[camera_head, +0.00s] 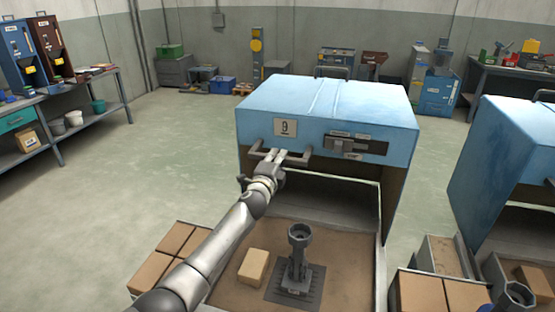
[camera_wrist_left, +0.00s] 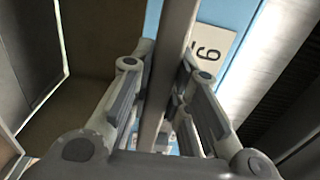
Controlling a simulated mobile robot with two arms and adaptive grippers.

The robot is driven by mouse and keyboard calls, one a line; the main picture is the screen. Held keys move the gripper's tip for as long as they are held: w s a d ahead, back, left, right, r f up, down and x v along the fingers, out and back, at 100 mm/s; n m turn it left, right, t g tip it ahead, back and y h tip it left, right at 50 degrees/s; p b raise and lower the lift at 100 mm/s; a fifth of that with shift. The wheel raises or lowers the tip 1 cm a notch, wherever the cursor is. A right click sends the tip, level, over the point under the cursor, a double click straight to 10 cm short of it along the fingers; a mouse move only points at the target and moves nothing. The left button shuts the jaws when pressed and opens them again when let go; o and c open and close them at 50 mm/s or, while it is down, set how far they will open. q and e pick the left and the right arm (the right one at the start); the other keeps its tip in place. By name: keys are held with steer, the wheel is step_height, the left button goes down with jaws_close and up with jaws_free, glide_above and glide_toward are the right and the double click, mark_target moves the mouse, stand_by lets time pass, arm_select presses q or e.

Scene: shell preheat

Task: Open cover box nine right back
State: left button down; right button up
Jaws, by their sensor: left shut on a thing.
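The blue cover (camera_head: 330,105) of box nine bears a "9" label (camera_head: 285,128) on its front. Its front handle (camera_head: 305,158) is a grey bar along the lower left edge. My left gripper (camera_head: 276,156) is shut on this handle. In the left wrist view the handle bar (camera_wrist_left: 172,70) runs between the two fingers of the gripper (camera_wrist_left: 165,110), with the label (camera_wrist_left: 212,55) behind it. The cover stands raised at the front, with a dark opening below it over the box tray (camera_head: 232,294). My right gripper is not in view.
In the tray stand a dark metal fixture (camera_head: 298,258) and a tan block (camera_head: 254,267). Brown boxes (camera_head: 170,250) sit at lower left. A second blue cover (camera_head: 510,150) stands to the right, across a floor gap. Open floor (camera_head: 150,150) lies left.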

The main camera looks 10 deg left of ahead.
arm_select(q)
steer(key=c, duration=1.4)
jaws_free()
steer(key=shift+o, duration=0.2)
steer(key=shift+s, duration=0.1)
steer(key=s, duration=1.1)
steer(key=shift+s+a, duration=0.25)
steer(key=shift+s, duration=0.1)
